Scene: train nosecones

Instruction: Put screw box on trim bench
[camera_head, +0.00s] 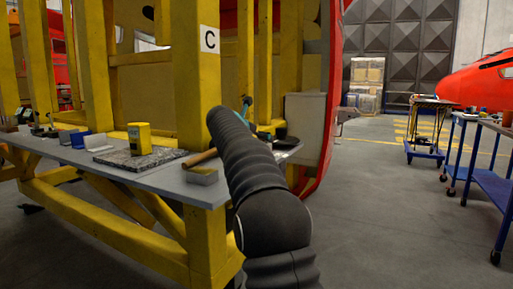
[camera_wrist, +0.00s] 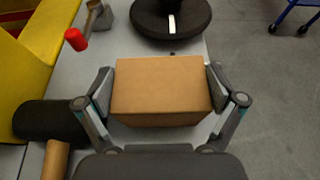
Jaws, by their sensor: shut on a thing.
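A plain brown cardboard box (camera_wrist: 160,88), which I take for the screw box, sits between the two fingers of my gripper (camera_wrist: 161,84) in the wrist view. The fingers press on its left and right sides. Below it is a grey bench top (camera_wrist: 188,48); I cannot tell whether the box touches it. In the head view the grey bench top (camera_head: 178,183) runs along a yellow frame, and my arm hides the box and most of my gripper. I cannot tell which surface is the trim bench.
A round black base (camera_wrist: 186,20) stands just beyond the box, and a red-ended tool (camera_wrist: 76,39) and a hammer (camera_wrist: 55,158) lie left. In the head view, a yellow tin (camera_head: 139,138) stands on the bench. A blue cart (camera_head: 487,165) is right, across clear floor.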

